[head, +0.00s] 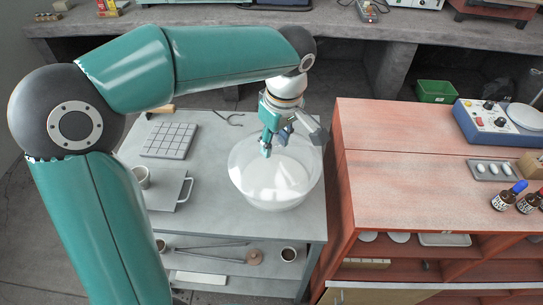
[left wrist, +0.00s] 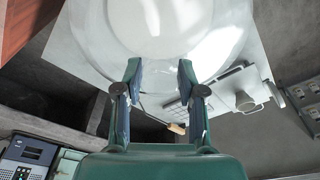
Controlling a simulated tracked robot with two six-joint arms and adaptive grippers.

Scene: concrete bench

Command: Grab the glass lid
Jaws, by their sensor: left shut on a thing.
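The glass lid (head: 246,190) is a large, clear, round piece over the right part of the grey table, with pale white showing through it. In the left wrist view the clear glass (left wrist: 100,30) fills the upper middle, right at my fingers. My left gripper (head: 277,142) comes down from above at the lid's upper part. In the left wrist view my left gripper (left wrist: 158,72) has its two fingers apart, shut on the glass lid; the exact gripped part is hard to make out through the clear glass. My right gripper is not in view.
A gridded grey block (head: 170,140), a square plate with a handle (head: 168,193) and a cup (head: 141,177) stand on the table's left. A red cabinet (head: 400,170) stands close on the right, with bottles (head: 503,200) and a blue-white device (head: 495,125).

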